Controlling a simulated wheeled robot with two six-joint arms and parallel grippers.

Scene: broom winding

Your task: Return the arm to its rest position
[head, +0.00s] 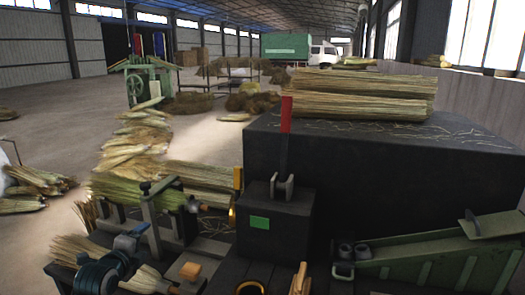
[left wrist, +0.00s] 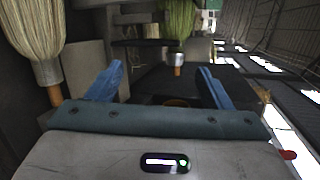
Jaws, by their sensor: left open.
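My left gripper (head: 130,246) is low at the left of the head view, above the near workbench. Its two blue fingers stand apart with nothing between them in the left wrist view (left wrist: 160,72). A straw broom head (head: 150,278) with an orange handle end lies close by, partly behind the gripper. A broom head (left wrist: 45,40) with an orange handle also shows at the left of the left wrist view, beside the fingers and apart from them. My right gripper is not in view.
A dark box with a green label (head: 260,222) stands at the bench's middle. Behind it, straw bundles (head: 360,92) lie on a large black block (head: 400,165). A green sloped machine (head: 440,255) is at the right. More straw (head: 135,140) is piled on the floor at left.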

